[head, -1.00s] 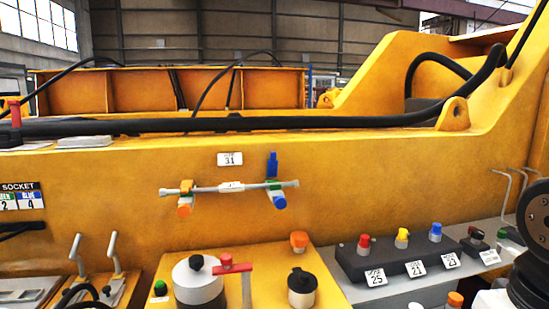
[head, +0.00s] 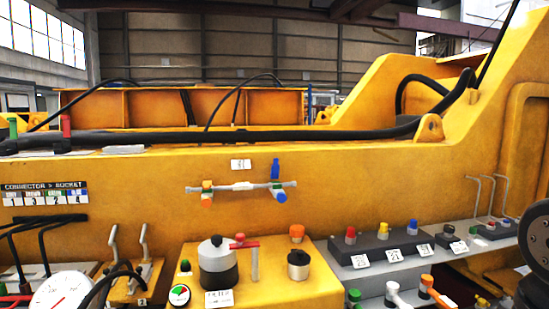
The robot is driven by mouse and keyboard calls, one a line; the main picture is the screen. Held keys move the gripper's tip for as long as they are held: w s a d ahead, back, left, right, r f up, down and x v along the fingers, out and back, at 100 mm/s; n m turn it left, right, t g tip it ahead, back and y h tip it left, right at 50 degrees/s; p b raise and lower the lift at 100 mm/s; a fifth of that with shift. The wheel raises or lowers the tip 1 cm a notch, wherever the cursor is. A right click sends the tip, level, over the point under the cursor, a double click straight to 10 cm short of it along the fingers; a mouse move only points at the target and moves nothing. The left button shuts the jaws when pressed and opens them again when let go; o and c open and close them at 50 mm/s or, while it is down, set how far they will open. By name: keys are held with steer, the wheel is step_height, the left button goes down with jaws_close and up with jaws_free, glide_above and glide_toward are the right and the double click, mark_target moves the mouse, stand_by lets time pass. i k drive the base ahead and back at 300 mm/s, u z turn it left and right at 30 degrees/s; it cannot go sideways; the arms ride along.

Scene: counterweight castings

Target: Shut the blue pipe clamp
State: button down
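The blue pipe clamp (head: 281,196) sits at the right end of a thin grey horizontal pipe (head: 240,186) on the front face of the yellow casting. A blue upright piece (head: 275,168) stands up from the pipe at the clamp; whether the clamp is open cannot be told for certain. An orange and green clamp (head: 207,194) sits at the pipe's left end. A white tag (head: 241,164) is on the wall above the pipe. My gripper is not in view; only a dark part of my arm shows at the right edge.
Below the pipe, a yellow console (head: 262,290) carries a grey and black canister (head: 217,262), a red-handled lever (head: 245,243) and knobs. A dark button box (head: 385,250) stands to the right. Two levers (head: 143,243) stand at left. A thick black hose (head: 300,136) runs above. Space before the pipe is clear.

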mark_target(274, 173)
steer(key=u, duration=0.4)
steer(key=i, duration=1.15)
steer(key=u, duration=0.05)
